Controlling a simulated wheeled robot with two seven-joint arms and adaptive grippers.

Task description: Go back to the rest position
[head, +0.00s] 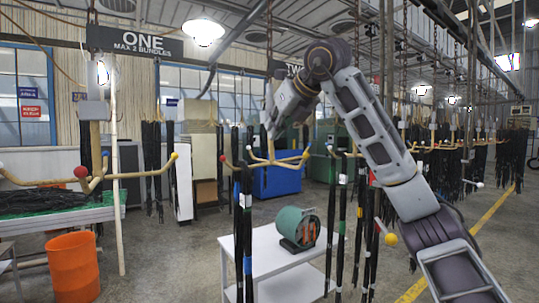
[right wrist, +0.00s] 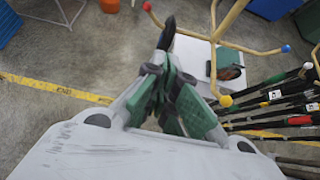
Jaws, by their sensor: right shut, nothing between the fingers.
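My right arm comes in from the lower right in the head view, bends at a high elbow and reaches down. Its gripper (head: 273,130) is high up by a wooden hook hanger (head: 270,161), partly hidden by the arm. In the right wrist view, the green and black fingers of this gripper (right wrist: 167,32) are together and hold nothing. The hanger's yellow arms (right wrist: 262,51) with coloured ball tips show beside them, to the right. Dark hoses (head: 243,230) hang from the hanger. My left gripper is not in view.
A white table (head: 268,251) with a green reel (head: 297,228) stands below the hanger. Another hanger (head: 95,180) is at the left, near an orange bin (head: 73,267). More hoses (head: 455,165) hang at the right. Floor is open around the yellow line (head: 490,213).

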